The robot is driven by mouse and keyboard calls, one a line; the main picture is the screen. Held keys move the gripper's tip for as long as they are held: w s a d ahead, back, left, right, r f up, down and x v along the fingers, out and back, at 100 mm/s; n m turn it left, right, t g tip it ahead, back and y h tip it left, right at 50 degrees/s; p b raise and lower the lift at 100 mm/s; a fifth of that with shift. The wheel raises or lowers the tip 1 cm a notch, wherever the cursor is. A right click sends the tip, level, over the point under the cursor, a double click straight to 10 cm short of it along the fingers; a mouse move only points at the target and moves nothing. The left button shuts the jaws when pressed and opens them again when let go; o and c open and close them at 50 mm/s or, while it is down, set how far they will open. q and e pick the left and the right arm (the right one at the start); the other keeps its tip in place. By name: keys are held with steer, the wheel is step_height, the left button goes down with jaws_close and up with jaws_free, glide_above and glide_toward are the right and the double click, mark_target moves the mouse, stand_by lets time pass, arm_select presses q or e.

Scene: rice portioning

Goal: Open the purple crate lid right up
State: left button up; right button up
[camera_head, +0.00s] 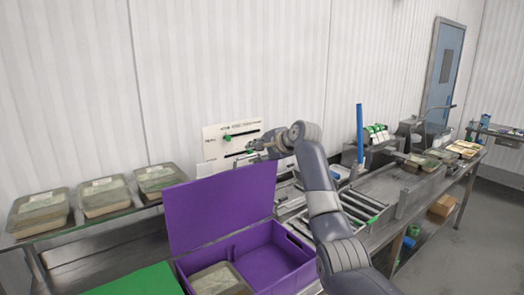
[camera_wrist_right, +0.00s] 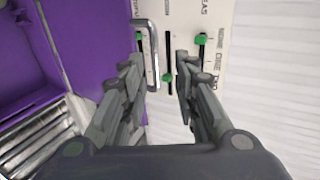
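The purple crate (camera_head: 303,262) stands on the bench with its purple lid (camera_head: 218,207) raised, standing roughly upright at the back left of the crate. A container (camera_head: 220,278) sits inside the crate's left part. My right gripper (camera_head: 258,147) is just above the lid's top edge. My left gripper is out of view.
A white panel with green sliders (camera_head: 230,131) is on the wall behind the gripper. Lidded containers (camera_head: 103,196) line a shelf at left. A roller conveyor (camera_head: 362,205) and a blue post (camera_head: 360,132) are at right. A green surface (camera_head: 140,282) lies in front left.

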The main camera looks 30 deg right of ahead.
steer(key=shift+v, duration=1.55)
steer(key=shift+a, duration=0.1)
